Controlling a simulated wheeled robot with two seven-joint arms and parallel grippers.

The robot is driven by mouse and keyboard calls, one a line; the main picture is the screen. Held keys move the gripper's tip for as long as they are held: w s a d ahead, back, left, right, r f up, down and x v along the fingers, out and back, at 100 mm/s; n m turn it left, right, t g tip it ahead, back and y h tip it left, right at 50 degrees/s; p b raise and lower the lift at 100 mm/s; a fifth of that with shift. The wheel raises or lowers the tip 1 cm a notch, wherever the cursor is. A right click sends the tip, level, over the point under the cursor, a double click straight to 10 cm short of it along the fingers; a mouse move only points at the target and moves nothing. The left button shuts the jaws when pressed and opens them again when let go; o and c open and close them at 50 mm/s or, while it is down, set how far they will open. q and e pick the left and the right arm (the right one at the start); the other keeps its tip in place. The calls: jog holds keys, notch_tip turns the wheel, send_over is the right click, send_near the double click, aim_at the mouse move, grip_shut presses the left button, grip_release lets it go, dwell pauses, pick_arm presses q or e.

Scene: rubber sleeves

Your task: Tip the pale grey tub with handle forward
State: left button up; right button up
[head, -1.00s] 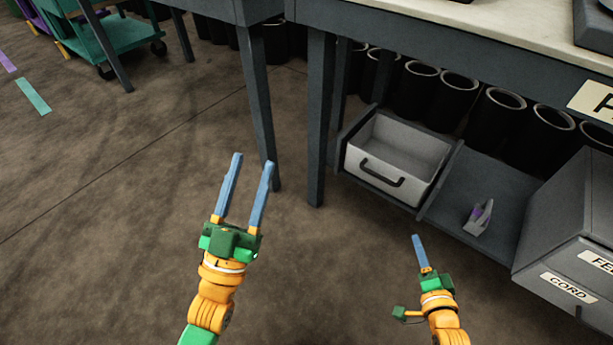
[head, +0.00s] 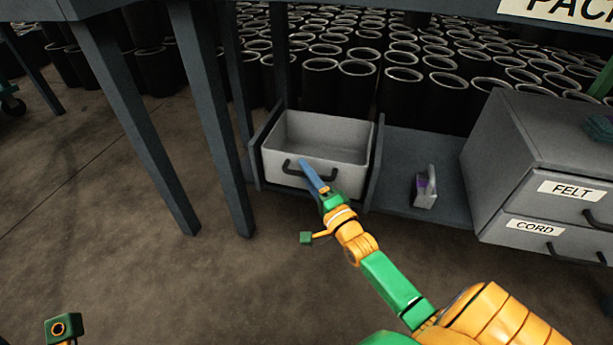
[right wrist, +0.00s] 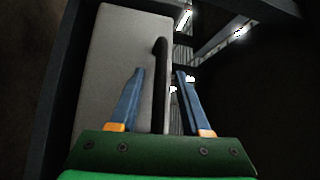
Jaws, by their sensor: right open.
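The pale grey tub (head: 350,157) stands on the low shelf under the table, upright and open at the top, with no contents visible. Its black handle (head: 297,175) is on the front wall. My right gripper (head: 308,168) is at the handle in the head view, its blue fingers partly covering the handle's middle. In the right wrist view the gripper (right wrist: 158,73) is open, and the dark handle bar (right wrist: 161,85) runs between the two fingers against the pale tub wall (right wrist: 112,65). I cannot tell whether either finger touches it. My left gripper's fingers are out of frame.
A small grey and purple item (head: 427,187) lies on the shelf right of the tub, past a divider. A drawer unit (head: 510,195) stands further right. Table legs (head: 215,130) rise on the left. Black cylinders (head: 357,88) fill the back. The front floor is clear.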

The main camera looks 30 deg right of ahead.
grip_shut()
dwell(1.3)
